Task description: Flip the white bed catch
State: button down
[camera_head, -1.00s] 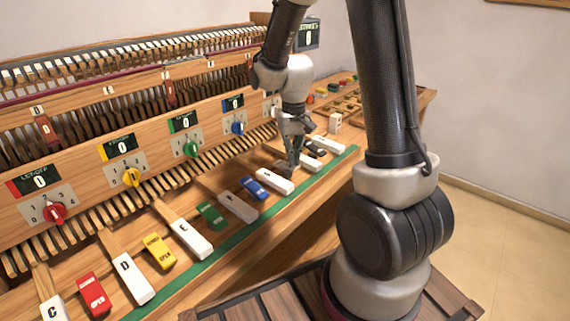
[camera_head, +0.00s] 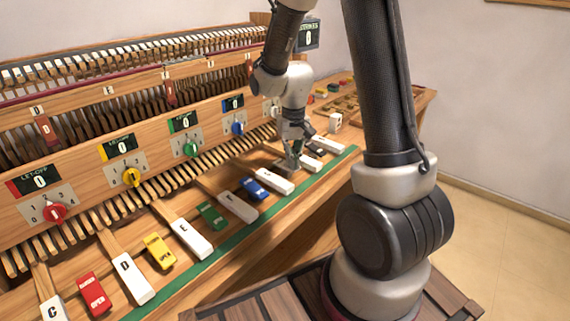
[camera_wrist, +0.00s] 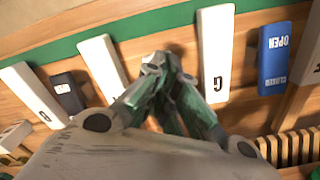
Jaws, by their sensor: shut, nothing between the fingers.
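My gripper (camera_head: 293,166) is shut and empty, with its tips low in the gap between the white G key (camera_head: 273,181) and the white A key (camera_head: 311,163). In the wrist view its closed tips (camera_wrist: 160,64) lie between the G key (camera_wrist: 216,55) and the A key (camera_wrist: 101,66). I cannot make out a white catch; the fingers cover most of this gap, and contact there cannot be told. A blue catch (camera_head: 254,188) lies left of the G key, and a black catch (camera_wrist: 67,92) lies between the A and B keys.
Red (camera_head: 93,293), yellow (camera_head: 159,251) and green (camera_head: 211,215) catches lie between the other keys. A green strip (camera_head: 210,262) edges the keybed. Behind stands a panel with coloured dials (camera_head: 131,177). A small white block (camera_head: 335,122) stands at the right.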

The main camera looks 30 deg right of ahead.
jog(key=shift+f, duration=0.3)
jog(key=shift+r, duration=3.55)
jog(key=s+r+t, duration=0.2)
jog(key=s+r, duration=0.5)
jog(key=s, duration=0.3)
jog(key=s+d+r+n+t, duration=0.1)
jog(key=s+r+t, duration=0.1)
jog(key=s+r, duration=0.5)
jog(key=s, duration=0.3)
jog(key=shift+s+d+r+n, duration=0.2)
jog(key=shift+s+r+n, duration=0.1)
jog(key=shift+s+r, duration=0.1)
